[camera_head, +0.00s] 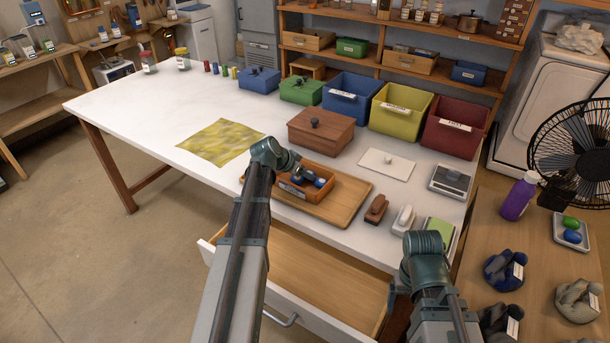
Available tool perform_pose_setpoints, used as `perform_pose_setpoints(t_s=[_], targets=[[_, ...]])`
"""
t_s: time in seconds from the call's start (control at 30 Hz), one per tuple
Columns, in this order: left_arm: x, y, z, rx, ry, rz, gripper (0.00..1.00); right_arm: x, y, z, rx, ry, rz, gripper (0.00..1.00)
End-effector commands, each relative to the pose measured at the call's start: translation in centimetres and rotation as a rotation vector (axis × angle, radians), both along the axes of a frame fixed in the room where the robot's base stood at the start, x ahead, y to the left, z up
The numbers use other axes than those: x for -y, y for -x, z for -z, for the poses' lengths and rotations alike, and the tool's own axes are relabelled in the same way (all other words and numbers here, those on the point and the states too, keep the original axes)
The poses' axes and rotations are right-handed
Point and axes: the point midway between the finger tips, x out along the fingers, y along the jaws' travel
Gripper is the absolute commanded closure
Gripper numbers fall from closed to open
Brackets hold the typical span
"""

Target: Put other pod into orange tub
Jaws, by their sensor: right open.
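The orange tub (293,189) is a small open box on a wooden board on the white table. Dark blue rounded items (320,183) lie inside; I cannot tell exactly what they are.
An open drawer (325,290) juts out below the table's front. A brown lidded box (320,138) and blue, yellow and red bins (456,128) stand behind. A purple bottle (518,198), a fan (580,150) and several dark bundles (504,271) crowd the side table.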

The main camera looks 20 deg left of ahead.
Motion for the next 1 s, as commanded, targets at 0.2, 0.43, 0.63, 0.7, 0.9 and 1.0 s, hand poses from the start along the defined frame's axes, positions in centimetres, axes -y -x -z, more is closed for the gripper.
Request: perform_pose_setpoints(t_s=[0.2, 0.43, 0.63, 0.7, 0.9, 1.0], targets=[[0.0, 0.0, 0.2, 0.000, 0.000, 0.000, 0.34, 0.0, 0.0, 0.2, 0.000, 0.000, 0.000, 0.17], [0.0, 0.0, -0.2, 0.000, 0.000, 0.000, 0.34, 0.0, 0.0, -0.2, 0.000, 0.000, 0.000, 0.17], [-0.5, 1.7, -2.7, 0.001, 0.001, -0.002, 0.34, 0.0, 0.0, -2.7, 0.000, 0.000, 0.000, 0.17], [-0.9, 2.6, -3.8, 0.001, 0.000, -0.003, 0.34, 0.0, 0.0, -3.8, 0.000, 0.000, 0.000, 0.17], [-1.8, 4.9, -6.6, 0.000, 0.001, -0.002, 0.34, 0.0, 0.0, -6.6, 0.000, 0.000, 0.000, 0.17], [-2.2, 5.8, -7.7, 0.001, 0.000, -0.001, 0.34, 0.0, 0.0, -7.7, 0.000, 0.000, 0.000, 0.17]])
